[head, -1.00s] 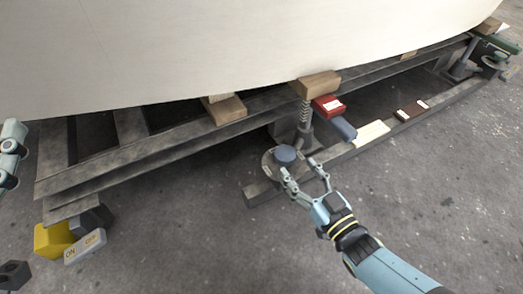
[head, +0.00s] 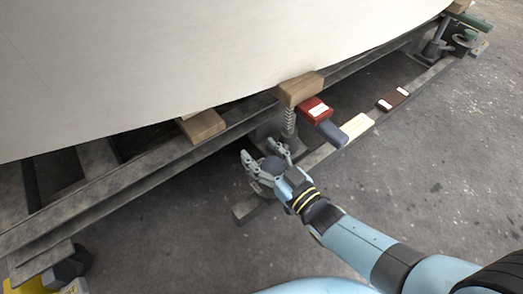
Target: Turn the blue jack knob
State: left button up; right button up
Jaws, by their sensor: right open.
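The blue jack knob (head: 272,164) sits low in front of the jack with the spring-like screw (head: 290,122), under the plywood hull. My right gripper (head: 262,154) is open, with one finger on the left side of the knob and the other on its right side. The fingers partly hide the knob and its mount. I cannot tell whether either finger touches the knob. My left gripper is out of view.
The hull (head: 200,60) overhangs the jack. Open concrete floor (head: 430,170) lies at right.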

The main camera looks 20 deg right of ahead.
grip_shut()
jog(key=shift+f, duration=0.1)
jog(key=shift+s, duration=0.2)
dwell(0.4)
